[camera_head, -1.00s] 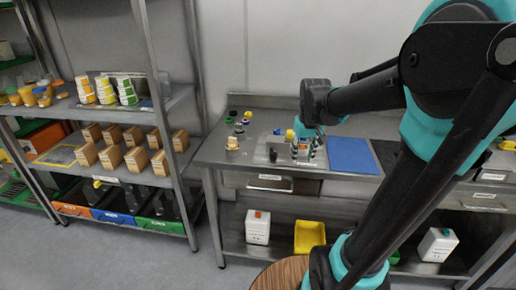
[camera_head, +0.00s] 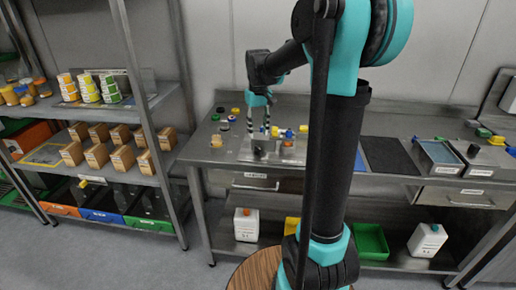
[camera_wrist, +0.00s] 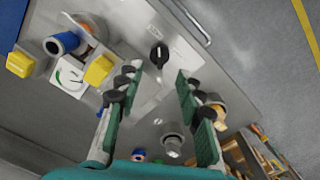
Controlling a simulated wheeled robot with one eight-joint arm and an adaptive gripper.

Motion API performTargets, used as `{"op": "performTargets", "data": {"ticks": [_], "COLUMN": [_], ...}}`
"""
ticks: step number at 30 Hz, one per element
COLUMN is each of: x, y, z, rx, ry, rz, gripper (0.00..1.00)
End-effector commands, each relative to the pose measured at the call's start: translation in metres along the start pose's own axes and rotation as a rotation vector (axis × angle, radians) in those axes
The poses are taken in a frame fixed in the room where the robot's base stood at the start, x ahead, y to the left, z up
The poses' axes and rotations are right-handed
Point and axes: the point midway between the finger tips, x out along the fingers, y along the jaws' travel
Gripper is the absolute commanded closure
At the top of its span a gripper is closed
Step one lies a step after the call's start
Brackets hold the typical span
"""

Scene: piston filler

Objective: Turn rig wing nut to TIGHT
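My gripper (camera_head: 259,128) is open and points down over the left part of the steel bench; no object shows between its fingers. In the wrist view the fingers (camera_wrist: 160,88) stand wide apart. Just beyond the fingertips is a black knob (camera_wrist: 158,54) with a pale mark, on a grey metal plate (camera_wrist: 135,30) with small labels. It looks like the wing nut, but the lettering is too small to read. The knob is apart from both fingers. In the head view the gripper and small parts crowd that area, so I cannot make out the knob's setting.
Close by in the wrist view are a blue cylinder (camera_wrist: 62,42), yellow blocks (camera_wrist: 100,69), a white dial card (camera_wrist: 69,79) and a silver cylinder (camera_wrist: 172,145). Bottle caps (camera_head: 223,126) lie on the bench left. A dark mat (camera_head: 388,156) lies right. A shelf rack (camera_head: 137,100) stands left.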

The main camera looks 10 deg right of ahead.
Motion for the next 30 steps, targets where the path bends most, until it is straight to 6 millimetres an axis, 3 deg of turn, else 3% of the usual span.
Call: {"op": "performTargets", "data": {"ticks": [6, 12, 18, 26, 30], "x": [0.044, 0.072, 0.084, 0.085, 0.085], "y": [0.000, 0.000, 0.000, 0.000, 0.000], "z": [-0.001, -0.001, 0.000, 0.000, 0.000], "rx": [0.000, 0.000, 0.000, 0.000, 0.000], "ry": [0.000, 0.000, 0.000, 0.000, 0.000], "rz": [0.000, 0.000, 0.000, 0.000, 0.000], "gripper": [0.63, 0.63, 0.63, 0.63, 0.78]}}
